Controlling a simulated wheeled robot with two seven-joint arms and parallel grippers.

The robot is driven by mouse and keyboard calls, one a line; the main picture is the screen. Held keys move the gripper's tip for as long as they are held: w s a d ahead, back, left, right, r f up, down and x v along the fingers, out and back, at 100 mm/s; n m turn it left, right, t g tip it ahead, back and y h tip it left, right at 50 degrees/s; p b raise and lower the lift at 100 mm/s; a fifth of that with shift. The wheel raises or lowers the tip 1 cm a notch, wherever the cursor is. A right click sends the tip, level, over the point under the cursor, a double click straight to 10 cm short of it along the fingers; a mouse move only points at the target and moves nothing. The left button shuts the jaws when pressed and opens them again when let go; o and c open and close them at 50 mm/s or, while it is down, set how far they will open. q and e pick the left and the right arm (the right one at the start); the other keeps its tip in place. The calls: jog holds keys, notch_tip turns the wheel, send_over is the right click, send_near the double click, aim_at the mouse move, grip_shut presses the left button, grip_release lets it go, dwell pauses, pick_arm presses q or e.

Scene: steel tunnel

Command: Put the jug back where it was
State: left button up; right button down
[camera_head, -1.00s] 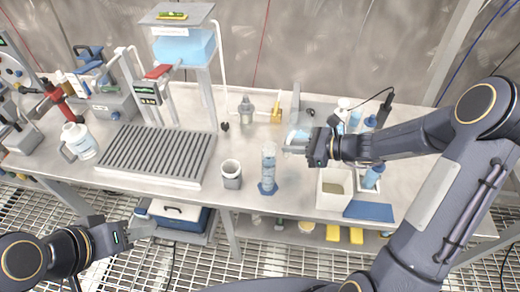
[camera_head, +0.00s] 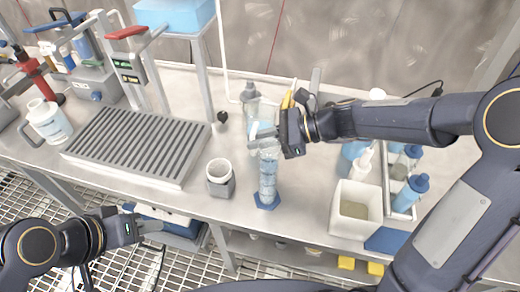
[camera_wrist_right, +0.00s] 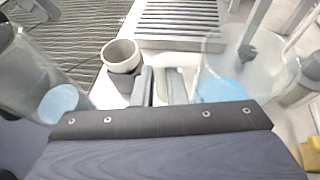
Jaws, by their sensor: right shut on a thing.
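A clear jug (camera_head: 262,130) with blue liquid is held by my right gripper (camera_head: 272,136), partly hidden behind it in the head view. In the right wrist view the jug (camera_wrist_right: 222,85) is right of the fingers, and the shut fingers (camera_wrist_right: 160,86) are at its handle side. It appears just behind the top of the tall clear cylinder (camera_head: 268,176), which stands upright on a blue foot. I cannot tell whether they touch. My left gripper (camera_head: 148,227) is low at the left, in front of the table, and appears empty; its finger gap is unclear.
A grey-white cup (camera_head: 220,180) stands left of the cylinder. A ribbed rack (camera_head: 138,145) lies further left, with a white handled bottle (camera_head: 48,122) beyond it. A clear bottle (camera_head: 250,104) stands behind. A white bin (camera_head: 356,208) and blue-capped bottles (camera_head: 410,193) are at right.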

jog(key=shift+f+b, duration=0.3)
jog(key=shift+f, duration=1.4)
jog(key=shift+f, duration=0.15)
jog(key=c, duration=1.9)
grip_release()
jog(key=shift+f, duration=0.1)
jog(key=o, duration=0.4)
jog(key=shift+o, duration=0.2)
jog(key=shift+r, duration=0.35)
jog(key=p+v, duration=0.1)
jog(key=v, duration=1.1)
jog(key=shift+f, duration=0.1)
